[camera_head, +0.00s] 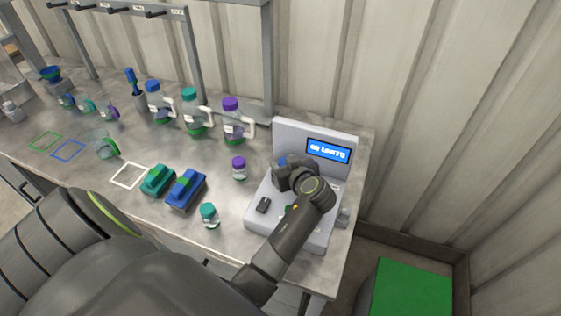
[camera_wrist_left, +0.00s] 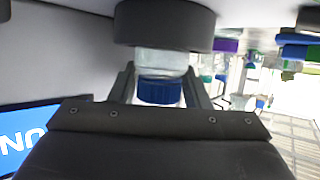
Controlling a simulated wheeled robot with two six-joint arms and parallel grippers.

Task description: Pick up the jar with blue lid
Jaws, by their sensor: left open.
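The jar with the blue lid (camera_wrist_left: 160,62) stands on a dark round part of the grey machine (camera_head: 262,220). The left wrist view shows it upside down: clear body, blue lid (camera_wrist_left: 160,92) towards my palm. My left gripper (camera_wrist_left: 160,88) is open, with one finger on each side of the lid; I cannot tell whether they touch it. In the head view my left gripper (camera_head: 284,176) is over the machine and hides most of the jar. My right gripper is not in view.
A purple-lidded jar (camera_head: 239,169) and a green-lidded jar (camera_head: 210,215) stand left of the machine. Several bottles, such as the purple-capped one (camera_head: 233,122), line the back. Blue (camera_head: 186,190) and green (camera_head: 157,180) blocks lie nearby. The machine's lit screen (camera_head: 328,150) stands behind the gripper.

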